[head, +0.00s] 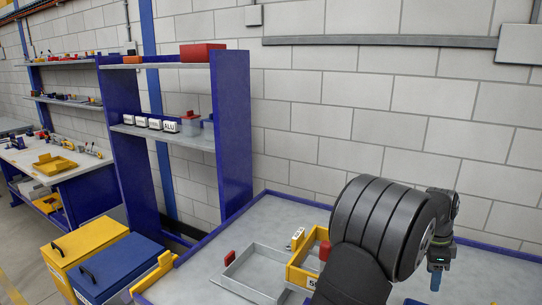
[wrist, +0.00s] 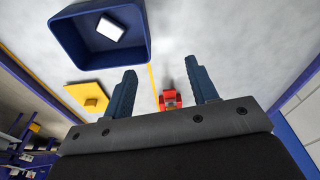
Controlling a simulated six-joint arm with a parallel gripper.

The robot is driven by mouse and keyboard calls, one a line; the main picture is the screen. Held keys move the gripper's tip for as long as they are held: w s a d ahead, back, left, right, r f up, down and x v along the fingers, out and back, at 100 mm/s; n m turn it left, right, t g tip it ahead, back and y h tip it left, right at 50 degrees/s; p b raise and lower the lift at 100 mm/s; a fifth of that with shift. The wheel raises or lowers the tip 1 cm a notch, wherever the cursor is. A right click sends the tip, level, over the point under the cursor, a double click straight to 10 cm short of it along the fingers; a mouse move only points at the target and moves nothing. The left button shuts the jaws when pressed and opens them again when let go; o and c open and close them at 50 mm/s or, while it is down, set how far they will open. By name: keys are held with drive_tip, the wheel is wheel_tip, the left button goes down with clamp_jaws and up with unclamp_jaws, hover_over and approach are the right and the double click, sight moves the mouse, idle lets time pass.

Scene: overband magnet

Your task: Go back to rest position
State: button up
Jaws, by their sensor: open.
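My gripper (head: 436,278) hangs at the right of the head view with its blue fingers pointing down over the grey table (head: 480,273). In the wrist view my gripper (wrist: 162,74) shows its two blue fingers wide apart, with nothing held between them. A red object (wrist: 170,99) appears in the gap between the fingers, below them and apart from them. Much of the table is hidden behind my arm in the head view.
A blue tray (wrist: 62,45) holding a white block (wrist: 110,28) and a yellow plate with a knob (wrist: 88,96) lie near the fingers. A grey tray (head: 240,284) and a yellow bin (head: 296,274) stand left of my arm. Blue-framed shelves (head: 232,130) rise beyond.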

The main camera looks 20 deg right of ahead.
drive_tip(key=w+a+r+n+t, duration=0.1)
drive_tip(key=w+r+n, duration=0.1)
drive_tip(key=w+n, duration=0.8)
drive_tip(key=w+a+r+n+t, duration=0.1)
drive_tip(key=w+r+n, duration=0.2)
drive_tip(key=w+n, duration=0.7)
drive_tip(key=shift+a+r+n+t+y, duration=0.3)
drive_tip(key=shift+a+r, duration=0.05)
